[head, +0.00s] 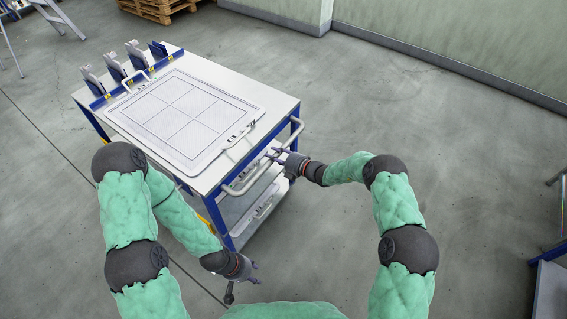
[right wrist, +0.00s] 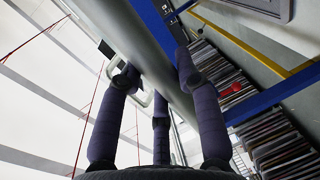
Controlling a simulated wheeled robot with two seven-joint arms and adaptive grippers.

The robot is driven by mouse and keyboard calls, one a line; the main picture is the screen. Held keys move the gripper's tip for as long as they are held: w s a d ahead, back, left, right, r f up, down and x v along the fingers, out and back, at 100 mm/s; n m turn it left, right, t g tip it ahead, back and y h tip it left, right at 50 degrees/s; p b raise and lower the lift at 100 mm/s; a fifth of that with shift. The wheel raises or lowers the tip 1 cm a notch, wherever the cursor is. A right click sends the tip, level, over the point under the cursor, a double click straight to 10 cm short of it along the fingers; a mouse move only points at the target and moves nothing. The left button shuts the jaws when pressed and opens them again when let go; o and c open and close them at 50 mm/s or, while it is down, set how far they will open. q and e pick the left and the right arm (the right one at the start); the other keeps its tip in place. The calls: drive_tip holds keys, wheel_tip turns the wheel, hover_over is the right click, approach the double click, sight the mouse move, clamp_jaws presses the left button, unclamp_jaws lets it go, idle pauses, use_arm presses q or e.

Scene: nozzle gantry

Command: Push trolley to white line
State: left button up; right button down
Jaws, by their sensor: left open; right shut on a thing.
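The trolley (head: 283,101) has a white top, blue frame and lower shelves, and stands in front of me in the head view. Its pale bar handle (head: 298,128) runs along the near right side. My right gripper (head: 275,154) is shut on this handle; in the right wrist view its dark fingers (right wrist: 158,85) close around the grey bar (right wrist: 125,40). My left gripper (head: 243,280) is open and empty, low beside the trolley's near corner and apart from the handle. I see no white line on the floor in the head view.
A white framed panel (head: 185,110) lies on the trolley top, with several grey-and-blue holders (head: 115,67) along its far left edge. A wooden pallet (head: 158,8) and a wall (head: 450,45) stand at the back. A blue-framed object (head: 550,280) stands at the right edge.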

sight(260, 147)
drive_tip(key=b+x, duration=0.1)
drive_tip(key=x, duration=0.2)
drive_tip(key=r+b+x, duration=0.1)
drive_tip(key=b+x, duration=0.1)
drive_tip(key=x, duration=0.1)
drive_tip(key=b+x, duration=0.1)
drive_tip(key=x, duration=0.3)
drive_tip(key=shift+a+r, duration=0.15)
drive_tip(key=shift+r, duration=0.1)
drive_tip(key=shift+w+a+r+b, duration=0.15)
drive_tip(key=shift+a+b, duration=0.1)
drive_tip(key=shift+b, duration=0.05)
drive_tip(key=shift+r, duration=0.1)
drive_tip(key=c, duration=1.1)
unclamp_jaws()
drive_tip(key=shift+w, duration=0.1)
drive_tip(key=shift+o, duration=1.3)
drive_tip(key=shift+w+a, duration=0.1)
drive_tip(key=shift+a, duration=0.1)
drive_tip(key=shift+d, duration=0.15)
